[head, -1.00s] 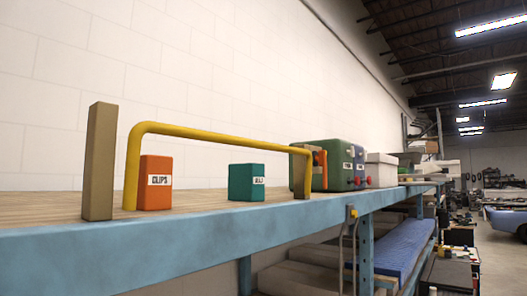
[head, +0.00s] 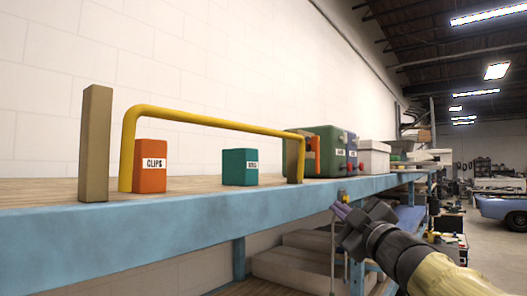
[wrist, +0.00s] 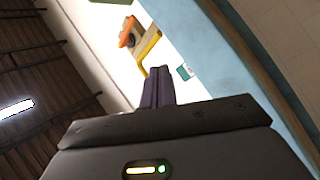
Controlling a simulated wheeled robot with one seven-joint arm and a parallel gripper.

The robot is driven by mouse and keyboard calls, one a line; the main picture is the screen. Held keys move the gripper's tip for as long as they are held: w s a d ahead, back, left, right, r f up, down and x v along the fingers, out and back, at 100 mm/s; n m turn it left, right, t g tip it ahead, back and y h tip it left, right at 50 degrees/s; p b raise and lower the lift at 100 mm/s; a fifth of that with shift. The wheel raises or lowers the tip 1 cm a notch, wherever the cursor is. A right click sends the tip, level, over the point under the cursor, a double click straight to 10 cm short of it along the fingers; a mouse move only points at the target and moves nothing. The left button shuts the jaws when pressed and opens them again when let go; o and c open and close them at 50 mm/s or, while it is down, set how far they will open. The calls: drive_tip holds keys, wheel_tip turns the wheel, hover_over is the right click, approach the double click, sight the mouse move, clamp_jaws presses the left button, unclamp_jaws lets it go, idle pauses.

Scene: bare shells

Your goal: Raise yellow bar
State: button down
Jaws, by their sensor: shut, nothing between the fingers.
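The yellow bar (head: 215,119) runs level above the front of the shelf. Its left end bends down beside a tan post (head: 96,143), and its right end bends down at a shorter brown post (head: 295,160) with an orange piece (head: 313,155) beside it. My gripper (head: 339,210) is shut and empty. It hangs in front of the shelf edge, lower and to the right of the bar's right end, apart from it. In the wrist view the shut fingers (wrist: 158,82) point towards part of the yellow bar (wrist: 148,48) and the orange piece (wrist: 128,32).
An orange CLIPS box (head: 150,168) and a teal box (head: 240,168) stand under the bar. A green case (head: 325,140) and a pale box (head: 373,158) stand farther right. The blue shelf edge (head: 150,232) runs along the front. The air before it is clear at left.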

sight(251, 126)
drive_tip(key=s+a+r+n+g+y, duration=0.3)
drive_tip(key=s+r+n+y, duration=0.1)
drive_tip(key=s+r+n, duration=0.1)
drive_tip(key=s+a+r+n+g+y, duration=0.3)
drive_tip(key=s+r+n+g+y, duration=0.1)
drive_tip(key=n, duration=0.5)
wheel_tip(251, 126, up, 3)
drive_tip(key=shift+s+r+n+y, duration=0.1)
drive_tip(key=shift+s+n+y, duration=0.3)
drive_tip(key=shift+s+y, duration=0.5)
drive_tip(key=shift+s, duration=0.15)
drive_tip(key=p+x, duration=0.6)
drive_tip(key=x, duration=0.7)
drive_tip(key=shift+p, duration=0.3)
drive_tip(key=shift+w+a, duration=0.35)
drive_tip(key=shift+w+a+r+p, duration=0.25)
drive_tip(key=shift+w+a+p, duration=0.15)
drive_tip(key=shift+a+p, duration=0.25)
drive_tip(key=shift+s+d+r, duration=0.1)
drive_tip(key=shift+d+r, duration=0.05)
